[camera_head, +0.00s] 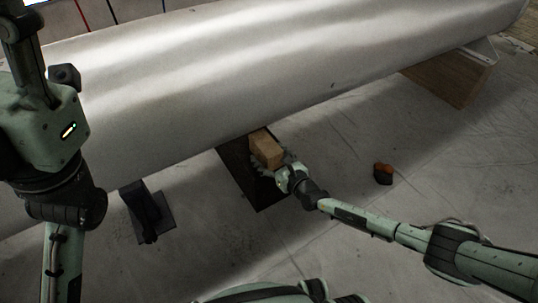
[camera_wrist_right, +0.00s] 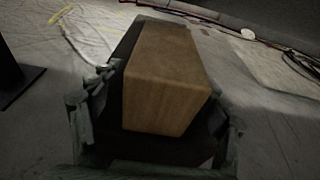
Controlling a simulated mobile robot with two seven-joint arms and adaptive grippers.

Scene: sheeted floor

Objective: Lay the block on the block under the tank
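A light-brown wooden block (camera_head: 266,148) is at the tank's lower edge in the head view. It fills the middle of the right wrist view (camera_wrist_right: 165,70), with its near end towards the camera. My right gripper (camera_head: 272,166) has its fingers on both sides of the block's near end. Dark areas beside the block hide whether the fingers press on it. The large grey tank (camera_head: 240,65) lies across the head view. Another wooden block (camera_head: 452,78) stands under the tank at the right. My left arm shows at the left edge; its gripper is not in view.
A dark flat piece (camera_head: 262,192) lies below the wooden block. A dark stand (camera_head: 150,212) is left of it. A small orange and black object (camera_head: 383,174) lies on the sheeted floor to the right. Floor between that object and the right-hand block is clear.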

